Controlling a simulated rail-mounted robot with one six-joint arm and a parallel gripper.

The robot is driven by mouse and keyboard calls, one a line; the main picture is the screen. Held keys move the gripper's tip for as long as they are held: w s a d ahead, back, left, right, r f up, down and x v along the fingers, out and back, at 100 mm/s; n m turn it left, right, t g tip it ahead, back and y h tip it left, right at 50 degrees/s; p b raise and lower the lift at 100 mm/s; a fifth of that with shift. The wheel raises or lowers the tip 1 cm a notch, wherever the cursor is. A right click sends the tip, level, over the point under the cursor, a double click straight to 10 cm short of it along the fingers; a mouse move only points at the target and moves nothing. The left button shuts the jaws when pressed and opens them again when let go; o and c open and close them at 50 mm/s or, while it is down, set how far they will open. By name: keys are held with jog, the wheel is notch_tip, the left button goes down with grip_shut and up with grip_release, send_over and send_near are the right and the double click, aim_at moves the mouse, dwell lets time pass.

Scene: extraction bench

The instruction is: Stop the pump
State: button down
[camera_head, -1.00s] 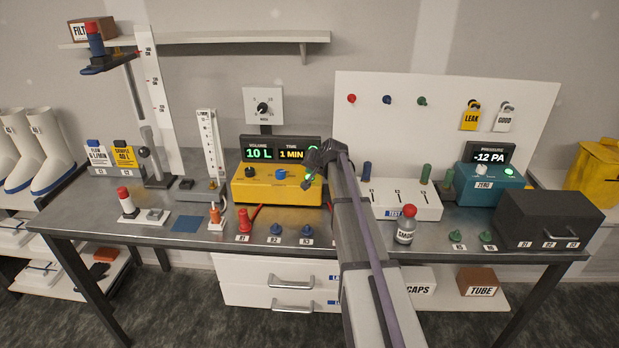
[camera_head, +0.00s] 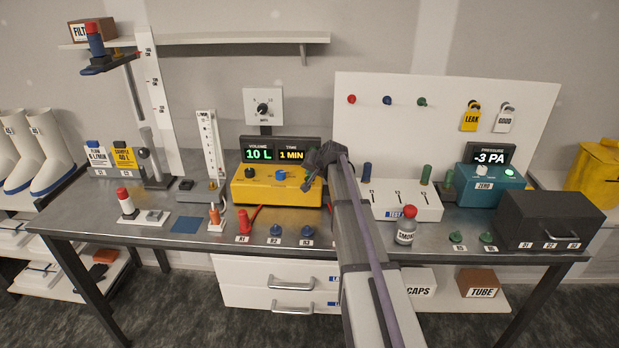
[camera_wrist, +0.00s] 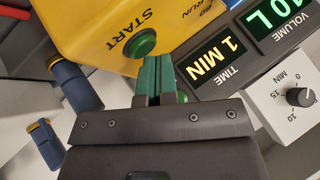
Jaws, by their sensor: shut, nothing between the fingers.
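The yellow pump (camera_head: 262,190) stands mid-bench, its displays reading VOLUME 10 L and TIME 1 MIN. It also fills the top of the wrist view (camera_wrist: 90,25), where its green START button (camera_wrist: 141,44) shows beside the START label. My gripper (camera_head: 307,185) is at the pump's right front. In the wrist view its green fingers (camera_wrist: 158,62) are shut and empty, tips right beside the START button; I cannot tell whether they touch it.
A blue knob (camera_head: 281,175) sits on the pump, close left of my gripper. A white switch box (camera_head: 420,213), a smoke bottle (camera_head: 405,232) and a teal pressure unit (camera_head: 492,195) reading -3 PA stand to the right. My arm hides some bench.

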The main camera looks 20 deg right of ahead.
jog(key=shift+r+p, duration=0.55)
jog(key=shift+r, duration=0.15)
notch_tip(320, 180, up, 5)
jog(key=p, duration=0.5)
jog(key=shift+s+f, duration=0.15)
jog(key=s+a+f+n+g, duration=0.1)
jog(key=s+a+n+g, duration=0.1)
jog(key=s+a, duration=0.6)
jog(key=s+a+f+n+g, duration=0.2)
jog(key=s+a, duration=0.6)
jog(key=s, duration=0.8)
jog(key=s+a+f+n+g+h, duration=0.1)
jog(key=s+a+f+n+g, duration=0.1)
jog(key=s+a+g, duration=0.3)
jog(key=s+a+n, duration=0.1)
jog(key=s+a, duration=0.2)
jog(key=s, duration=0.4)
jog(key=shift+s+n, duration=0.15)
jog(key=shift+n, duration=0.15)
